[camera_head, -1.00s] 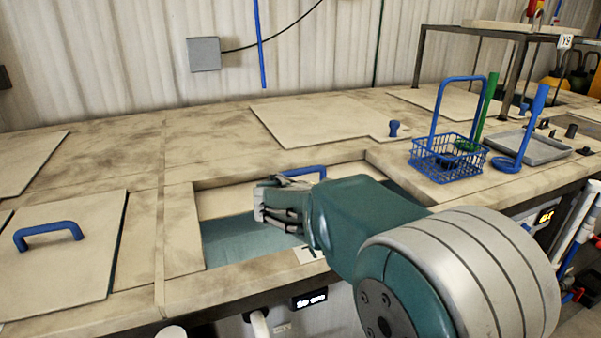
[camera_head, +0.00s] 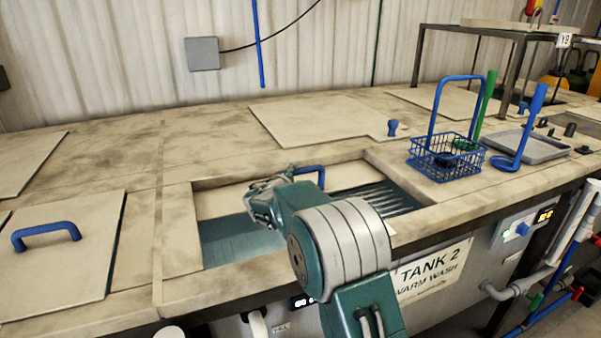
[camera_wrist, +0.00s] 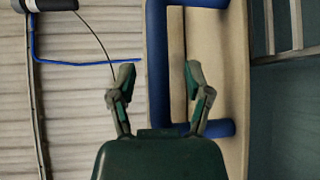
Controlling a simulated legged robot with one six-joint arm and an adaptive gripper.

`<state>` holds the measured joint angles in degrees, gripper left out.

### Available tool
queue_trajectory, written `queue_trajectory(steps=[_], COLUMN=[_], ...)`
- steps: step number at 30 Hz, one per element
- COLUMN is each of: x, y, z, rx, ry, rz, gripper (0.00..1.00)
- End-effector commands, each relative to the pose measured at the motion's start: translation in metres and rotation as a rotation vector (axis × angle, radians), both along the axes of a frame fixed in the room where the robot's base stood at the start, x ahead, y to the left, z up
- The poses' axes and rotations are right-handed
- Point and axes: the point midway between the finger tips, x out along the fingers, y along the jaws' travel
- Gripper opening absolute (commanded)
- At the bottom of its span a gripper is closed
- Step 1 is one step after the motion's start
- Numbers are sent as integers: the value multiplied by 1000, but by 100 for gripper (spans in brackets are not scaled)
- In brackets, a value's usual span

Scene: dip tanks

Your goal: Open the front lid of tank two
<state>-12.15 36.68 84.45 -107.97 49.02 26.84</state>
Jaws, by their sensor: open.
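Tank two's front opening shows teal liquid on the left and a ribbed surface on the right. The beige front lid (camera_head: 346,177) shows as a strip along the back of this opening; whether it is tilted or lies flat I cannot tell. Its blue handle (camera_head: 310,169) is partly hidden behind my gripper (camera_head: 262,198). In the wrist view my gripper (camera_wrist: 160,76) is open, with its fingertips spread and the blue handle bar (camera_wrist: 157,60) showing between them. The lid panel (camera_wrist: 233,60) is right of the bar. Contact with the handle is not clear.
A blue wire basket (camera_head: 447,163), a grey tray (camera_head: 535,148) and a blue upright tool (camera_head: 532,125) stand right of the opening. A closed lid with a blue handle (camera_head: 47,229) is at left. The TANK 2 sign (camera_head: 432,270) is on the front panel.

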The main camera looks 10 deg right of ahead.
Motion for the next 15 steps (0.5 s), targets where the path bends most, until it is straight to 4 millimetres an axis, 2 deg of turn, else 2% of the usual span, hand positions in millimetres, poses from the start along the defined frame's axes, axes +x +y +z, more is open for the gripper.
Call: queue_trajectory(steps=[6,15], x=[20,23], y=[-14,-16], z=[-4,-4], rx=[1,2], ry=[0,0], rz=[-1,1], gripper=[64,64])
